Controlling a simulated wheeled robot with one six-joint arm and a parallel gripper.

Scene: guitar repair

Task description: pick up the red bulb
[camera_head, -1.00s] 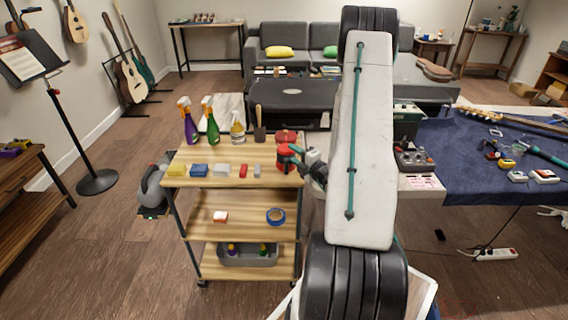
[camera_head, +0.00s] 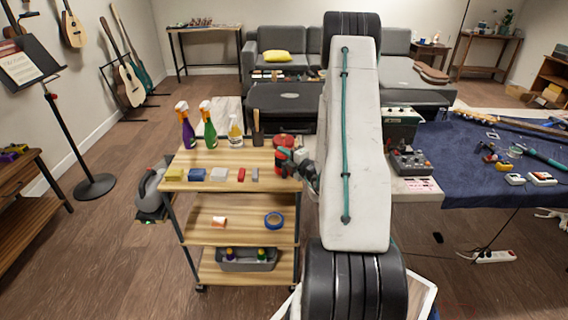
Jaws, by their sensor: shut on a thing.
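The red bulb (camera_head: 282,155) is a small rounded red thing at the right end of the wooden cart's top. My gripper (camera_head: 287,158) is at the bulb and shut on it. The fingers and grey wrist hide part of the bulb. I cannot tell whether the bulb touches the cart top or hangs just above it.
The cart top (camera_head: 215,160) also holds spray bottles (camera_head: 209,125), a dark brush-like tool (camera_head: 257,130), a row of small blocks (camera_head: 219,174) and a red round item (camera_head: 285,140) behind the bulb. A blue-covered workbench (camera_head: 480,160) stands to the right.

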